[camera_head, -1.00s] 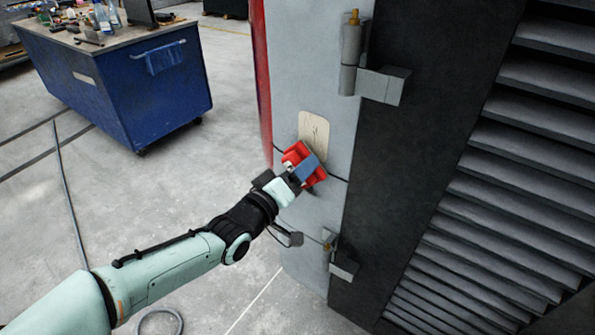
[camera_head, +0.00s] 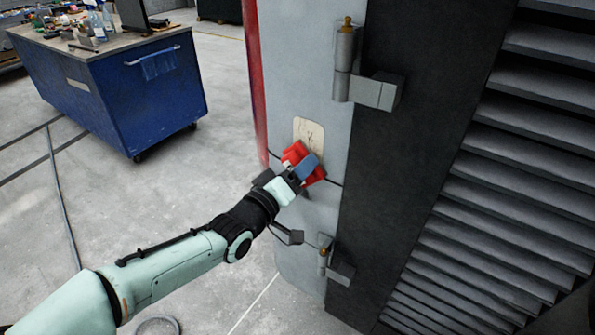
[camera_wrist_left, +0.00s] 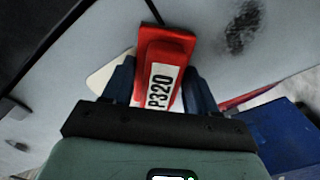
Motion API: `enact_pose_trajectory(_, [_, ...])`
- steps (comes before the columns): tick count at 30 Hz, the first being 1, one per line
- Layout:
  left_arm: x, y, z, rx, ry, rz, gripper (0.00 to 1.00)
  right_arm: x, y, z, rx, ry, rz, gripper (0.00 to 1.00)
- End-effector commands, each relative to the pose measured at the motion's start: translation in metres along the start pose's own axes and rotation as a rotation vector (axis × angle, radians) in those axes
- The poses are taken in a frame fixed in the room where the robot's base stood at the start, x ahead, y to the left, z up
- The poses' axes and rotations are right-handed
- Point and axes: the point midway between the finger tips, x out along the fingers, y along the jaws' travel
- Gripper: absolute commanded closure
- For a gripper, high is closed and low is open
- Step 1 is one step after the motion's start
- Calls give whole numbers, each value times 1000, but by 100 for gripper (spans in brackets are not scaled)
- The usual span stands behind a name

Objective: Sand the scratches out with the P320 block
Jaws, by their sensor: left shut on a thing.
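My left gripper (camera_head: 291,178) is shut on the red sanding block (camera_head: 297,153). In the left wrist view the block (camera_wrist_left: 165,50) sits between the two blue fingers of the gripper (camera_wrist_left: 160,90), and its white label reads P320. The block is at the lower part of a beige patch (camera_head: 309,129) on the grey panel (camera_head: 313,80) and hides that part of it. A few dark scratch marks show on the patch above the block. I cannot tell whether the block touches the surface. My right gripper is not in view.
Hinges (camera_head: 369,88) stick out from the panel above and below the patch, beside a dark louvred section (camera_head: 500,190). A blue workbench (camera_head: 110,90) with bottles and tools stands at the back left.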

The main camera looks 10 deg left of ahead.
Motion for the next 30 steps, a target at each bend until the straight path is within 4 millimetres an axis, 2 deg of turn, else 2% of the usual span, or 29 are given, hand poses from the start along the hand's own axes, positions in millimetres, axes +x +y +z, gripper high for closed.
enact_pose_trajectory(7, [-2,21,-18,2,3,4,66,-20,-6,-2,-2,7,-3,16])
enact_pose_trajectory(15, [-2,27,-24,0,2,2,66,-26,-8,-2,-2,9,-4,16])
enact_pose_trajectory(25, [0,48,-43,0,3,4,66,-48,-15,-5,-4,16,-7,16])
enact_pose_trajectory(30, [1,53,-48,0,3,4,66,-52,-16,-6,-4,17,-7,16])
